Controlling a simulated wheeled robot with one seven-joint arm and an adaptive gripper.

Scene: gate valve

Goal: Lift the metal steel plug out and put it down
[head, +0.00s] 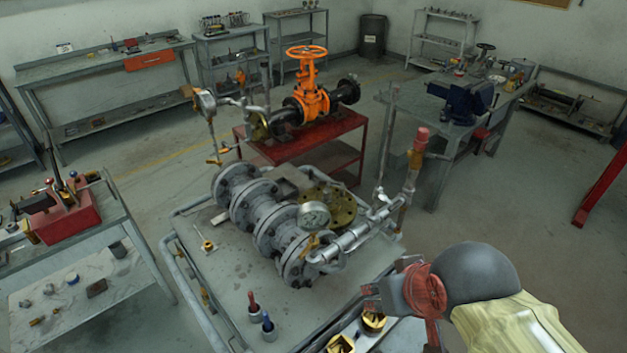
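I cannot say for sure which thing is the steel plug. Two small upright pieces with grey metal bases stand on the near part of the grey bench, one with a red top (253,302) and one with a blue top (268,325). A small brass fitting with a thin stem (208,245) stands farther left. My gripper is to the right of all three and touches none of them.
An orange gate valve (308,95) stands behind on a red stand.

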